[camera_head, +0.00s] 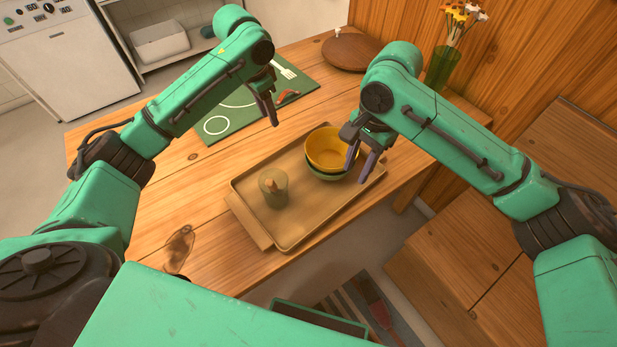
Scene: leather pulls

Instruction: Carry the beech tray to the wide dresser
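The beech tray (240,196) lies flat on the wooden table near its front edge, with a handle on its near left side. It holds a greenish candle jar (273,188) and a yellow bowl (326,148) stacked in a green bowl (322,174). My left gripper (268,110) hangs above the table beyond the tray, empty, its fingers seen nearly edge-on with a slight gap. My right gripper (361,164) is open and empty at the tray's right side, in front of the bowls' right edge. I cannot identify the wide dresser for certain.
A green placemat (237,117) with a fork (284,70) lies behind the tray. A round wooden lid or board (351,50) and a vase of flowers (441,70) stand at the back. Wooden furniture (462,245) stands at right. A striped rug (358,300) lies on the floor.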

